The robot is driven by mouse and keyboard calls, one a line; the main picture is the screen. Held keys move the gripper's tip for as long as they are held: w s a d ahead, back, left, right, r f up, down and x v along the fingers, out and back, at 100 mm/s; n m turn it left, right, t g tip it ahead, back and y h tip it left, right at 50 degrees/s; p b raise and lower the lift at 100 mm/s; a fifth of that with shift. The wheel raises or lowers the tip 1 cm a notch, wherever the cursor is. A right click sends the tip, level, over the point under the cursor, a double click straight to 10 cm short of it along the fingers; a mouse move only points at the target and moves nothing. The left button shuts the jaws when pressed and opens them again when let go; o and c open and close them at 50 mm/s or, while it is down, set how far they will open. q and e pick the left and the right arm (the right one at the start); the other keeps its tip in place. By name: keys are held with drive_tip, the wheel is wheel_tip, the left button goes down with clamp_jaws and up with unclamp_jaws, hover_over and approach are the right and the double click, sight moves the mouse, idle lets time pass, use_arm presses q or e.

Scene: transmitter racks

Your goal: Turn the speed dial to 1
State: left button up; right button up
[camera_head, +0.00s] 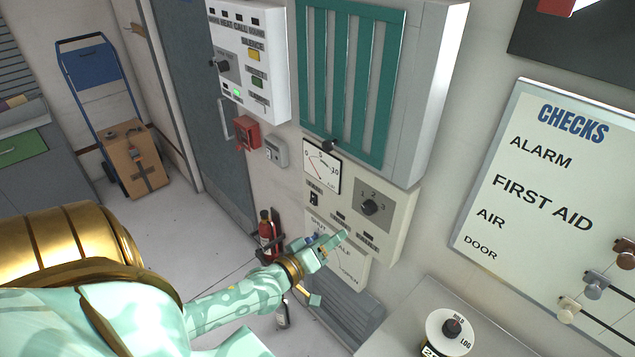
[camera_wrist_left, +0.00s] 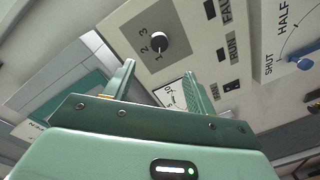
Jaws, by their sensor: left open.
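The speed dial (camera_head: 369,207) is a dark round knob on a grey square marked 1, 2, 3, on the cream wall panel (camera_head: 399,222) below the teal grille. In the left wrist view the knob (camera_wrist_left: 157,42) shows beyond the fingertips, with the numbers beside it. I cannot tell which number it points to. My left gripper (camera_head: 330,267) is below and in front of the panel, open and empty. In the wrist view its two fingers (camera_wrist_left: 160,78) stand apart, and the dial is not between them. My right gripper is not in view.
A gauge (camera_head: 321,167) and a rocker switch (camera_head: 314,199) sit left of the dial. A fire extinguisher (camera_head: 267,235) stands left. A HOLD/LOG dial (camera_head: 452,327) is at lower right.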

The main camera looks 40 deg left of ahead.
use_arm(q)
drive_tip(key=s, duration=0.3)
drive_tip(key=shift+s+a+r, duration=0.1)
drive_tip(key=shift+s+r, duration=0.05)
drive_tip(key=shift+s, duration=0.25)
drive_tip(key=s+a+f+m+g+b, duration=0.1)
drive_tip(key=s+f+m+g+b, duration=0.3)
drive_tip(key=f, duration=0.8)
drive_tip(key=s+f+m+g+y+b, duration=0.1)
drive_tip(key=s+f+m+g, duration=0.1)
drive_tip(key=s+f, duration=0.7)
drive_tip(key=s+a+f+m+g+b, duration=0.1)
drive_tip(key=s+f+m+g+b, duration=0.2)
drive_tip(key=f, duration=1.1)
drive_tip(key=s+d+f+m+g+b, duration=0.2)
drive_tip(key=s+d+f+b, duration=0.3)
drive_tip(key=s+f, duration=0.5)
drive_tip(key=s+d+f+m+g+b, duration=0.1)
drive_tip(key=s+d+f+g+b, duration=0.4)
drive_tip(key=f, duration=1.2)
drive_tip(key=s+d+b, duration=0.1)
drive_tip(key=s+b, duration=0.3)
drive_tip(key=shift+s+m+g+b, duration=0.3)
drive_tip(key=shift+s+m, duration=0.1)
